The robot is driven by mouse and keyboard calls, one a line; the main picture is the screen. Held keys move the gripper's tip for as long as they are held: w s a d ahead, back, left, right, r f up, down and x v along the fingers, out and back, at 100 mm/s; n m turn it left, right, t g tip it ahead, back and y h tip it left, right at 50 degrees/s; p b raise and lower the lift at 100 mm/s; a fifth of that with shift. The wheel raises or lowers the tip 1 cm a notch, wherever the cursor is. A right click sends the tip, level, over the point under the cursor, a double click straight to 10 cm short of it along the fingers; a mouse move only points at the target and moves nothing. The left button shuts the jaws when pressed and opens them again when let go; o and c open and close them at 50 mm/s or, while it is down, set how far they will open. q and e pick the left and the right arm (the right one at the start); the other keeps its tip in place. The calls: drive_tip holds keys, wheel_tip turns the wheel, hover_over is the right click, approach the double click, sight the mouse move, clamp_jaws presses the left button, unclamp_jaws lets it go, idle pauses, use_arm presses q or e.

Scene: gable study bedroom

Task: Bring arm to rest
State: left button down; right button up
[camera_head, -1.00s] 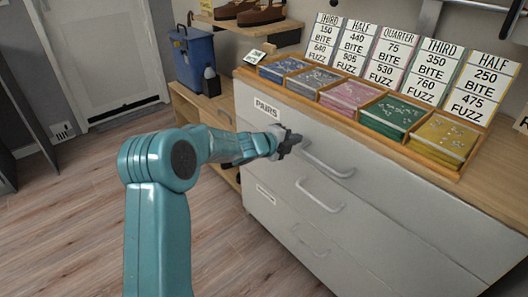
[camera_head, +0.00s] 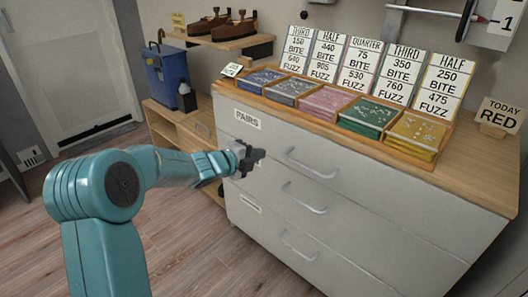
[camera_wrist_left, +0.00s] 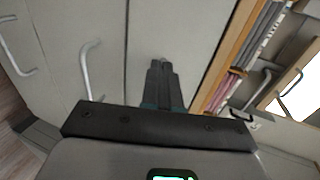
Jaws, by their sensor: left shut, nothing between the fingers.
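My left arm comes in from the left in the head view. Its dark gripper (camera_head: 254,157) is in front of the upper part of the white drawer cabinet (camera_head: 385,215), left of the top drawer's handle (camera_head: 310,164). In the left wrist view the fingers (camera_wrist_left: 162,82) are together, shut and empty, with the drawer fronts behind them. I cannot tell how close the fingers are to the drawer front. All the drawers look closed. My right gripper is in neither view.
On the cabinet top stands a wooden tray (camera_head: 330,119) of coloured packets with several price cards behind. A "TODAY RED" sign (camera_head: 500,115) stands at right. A blue bin (camera_head: 167,78) and a low wooden shelf (camera_head: 180,125) are at left. Wooden floor lies open at lower left.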

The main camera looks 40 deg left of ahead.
use_arm(q)
drive_tip(key=v, duration=0.4)
drive_tip(key=w+d+f+g+h, duration=0.2)
drive_tip(key=d+f+g+h, duration=0.15)
drive_tip(key=d+f, duration=1.1)
drive_tip(key=s+d+f+n+g+h, duration=0.15)
drive_tip(key=s+d+f+n, duration=0.3)
drive_tip(key=d+f, duration=0.5)
drive_tip(key=s+d+f+n+g, duration=0.6)
drive_tip(key=s+d+f+n, duration=0.15)
drive_tip(key=s, duration=0.55)
drive_tip(key=s+f+n+g+y, duration=0.2)
drive_tip(key=s+f+n+g, duration=0.15)
drive_tip(key=s+n, duration=0.65)
wheel_tip(320, 180, up, 22)
drive_tip(key=m+p, duration=0.1)
drive_tip(key=p, duration=2.2)
drive_tip(key=shift+s+d+r, duration=0.15)
drive_tip(key=shift+s+r, duration=0.05)
drive_tip(key=shift+s, duration=0.1)
